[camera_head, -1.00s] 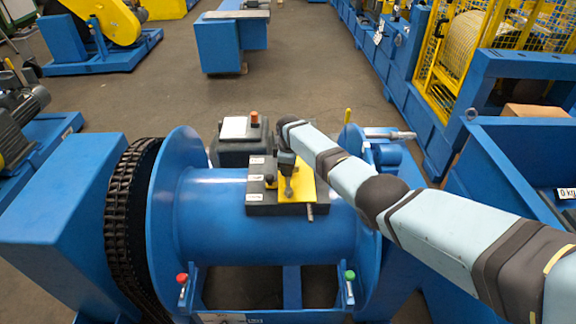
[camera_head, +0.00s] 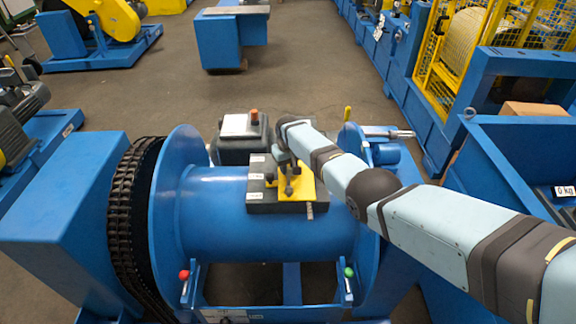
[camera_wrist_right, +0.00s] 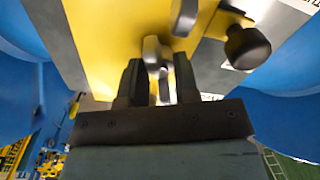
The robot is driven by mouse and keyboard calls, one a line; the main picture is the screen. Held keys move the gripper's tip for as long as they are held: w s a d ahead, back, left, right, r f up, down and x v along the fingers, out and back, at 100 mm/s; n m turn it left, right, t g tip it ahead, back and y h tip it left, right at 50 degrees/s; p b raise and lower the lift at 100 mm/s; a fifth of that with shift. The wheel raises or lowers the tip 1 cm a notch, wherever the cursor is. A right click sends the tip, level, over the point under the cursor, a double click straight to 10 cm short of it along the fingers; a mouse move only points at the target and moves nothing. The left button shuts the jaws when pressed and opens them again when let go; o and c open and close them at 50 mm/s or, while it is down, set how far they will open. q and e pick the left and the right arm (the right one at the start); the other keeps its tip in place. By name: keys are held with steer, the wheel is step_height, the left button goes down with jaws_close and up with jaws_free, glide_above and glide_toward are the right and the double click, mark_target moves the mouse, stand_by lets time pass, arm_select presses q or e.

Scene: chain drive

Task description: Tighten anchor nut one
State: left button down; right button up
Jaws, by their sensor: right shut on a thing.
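A yellow plate (camera_head: 310,188) sits on a dark block with white labels (camera_head: 262,205) on top of the blue drum (camera_head: 215,215). Small dark knobs or bolt heads (camera_head: 289,190) stand on the plate; I cannot tell which is anchor nut one. My right gripper (camera_head: 285,170) points down at the plate's left part. In the right wrist view its two dark fingers (camera_wrist_right: 160,85) are shut on a grey metal part (camera_wrist_right: 153,50) close to the yellow plate (camera_wrist_right: 105,45). Whether that part is a nut or a tool is unclear. A round dark knob (camera_wrist_right: 247,47) is beside it. My left gripper is out of view.
A black chain (camera_head: 122,225) runs around the left of the drum. A dark box with an orange knob (camera_head: 240,130) stands behind it. Red (camera_head: 184,275) and green (camera_head: 349,272) knobs are in front.

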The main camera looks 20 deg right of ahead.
steer(key=m, duration=0.6)
steer(key=shift+w+r, duration=0.15)
steer(key=shift+r, duration=0.05)
steer(key=m, duration=0.5)
steer(key=shift+m, duration=0.4)
steer(key=m, duration=0.5)
steer(key=shift+m, duration=0.3)
steer(key=m+b, duration=0.1)
steer(key=m, duration=0.4)
steer(key=shift+r, duration=0.1)
steer(key=o, duration=0.6)
